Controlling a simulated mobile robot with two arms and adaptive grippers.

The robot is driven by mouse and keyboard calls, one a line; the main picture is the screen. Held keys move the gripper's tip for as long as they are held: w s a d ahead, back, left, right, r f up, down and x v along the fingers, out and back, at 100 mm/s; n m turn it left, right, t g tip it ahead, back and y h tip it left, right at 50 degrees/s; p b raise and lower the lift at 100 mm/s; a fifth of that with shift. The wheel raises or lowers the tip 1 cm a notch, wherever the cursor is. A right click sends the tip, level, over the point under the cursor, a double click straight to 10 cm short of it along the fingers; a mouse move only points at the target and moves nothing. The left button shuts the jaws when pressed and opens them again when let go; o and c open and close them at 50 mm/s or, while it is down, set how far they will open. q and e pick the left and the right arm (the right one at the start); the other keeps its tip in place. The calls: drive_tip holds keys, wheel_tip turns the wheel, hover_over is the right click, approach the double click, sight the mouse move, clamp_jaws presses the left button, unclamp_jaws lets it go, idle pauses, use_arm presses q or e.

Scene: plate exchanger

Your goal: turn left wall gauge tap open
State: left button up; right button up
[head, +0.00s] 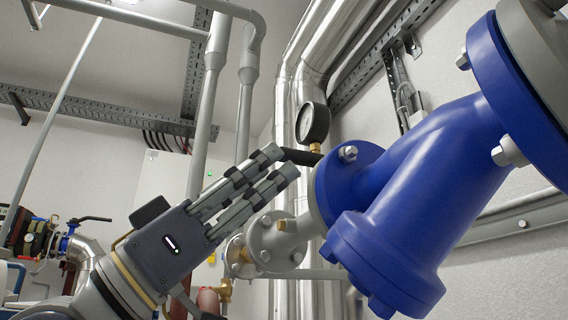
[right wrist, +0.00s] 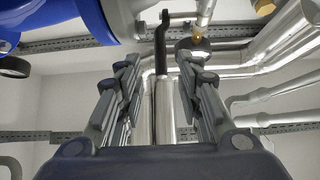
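A round gauge (head: 313,122) with a black rim and white face stands on a brass fitting (head: 315,147) beside the blue pipe body. A black lever (head: 300,156) lies at this fitting, right by the fingertips of my right gripper (head: 279,160). In the right wrist view my right gripper (right wrist: 160,85) is open, its fingers apart. A black lever (right wrist: 162,35) shows beyond and between the fingertips there, with the dark gauge (right wrist: 188,46) close by. I cannot tell whether a finger touches the lever. My left gripper is not in view.
A large blue flanged body (head: 400,190) fills the right side, close to the gripper. Shiny metal pipes (head: 285,110) rise behind the gauge. Grey pipes (head: 213,70) hang at upper left. Another black lever (head: 92,219) sits on a small blue valve at far left.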

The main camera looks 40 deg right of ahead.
sight(283, 162)
drive_tip(key=shift+t, duration=0.3)
drive_tip(key=shift+x, duration=2.2)
drive_tip(key=shift+w, duration=0.1)
drive_tip(key=shift+c, duration=0.5)
clamp_jaws()
